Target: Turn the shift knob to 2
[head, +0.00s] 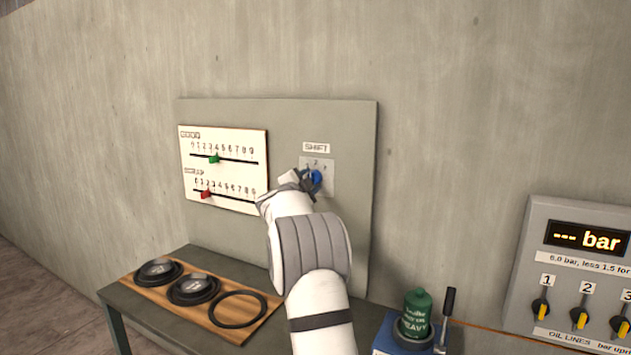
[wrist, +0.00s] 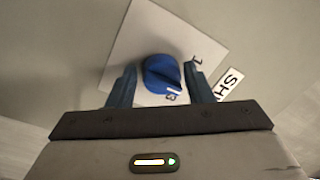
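The blue shift knob (head: 316,177) sits on a pale plate (head: 328,165) under the SHIFT label (head: 316,147) on the grey panel. In the wrist view the knob (wrist: 160,72) shows between the two fingers of my gripper (wrist: 161,84), with a narrow gap seeming to remain on each side. The white mark on the knob points toward the numeral 3 (wrist: 171,97). The numeral 1 (wrist: 197,62) also shows; the 2 is not readable there. In the head view my gripper (head: 306,181) is at the knob and partly covers it.
Left of the knob is a white board (head: 224,170) with a green and a red slider. Below, a table holds a wooden board (head: 226,328) with dark rings and discs. A green canister (head: 416,314) stands at lower right, near a gauge panel (head: 570,215) with yellow-marked knobs.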

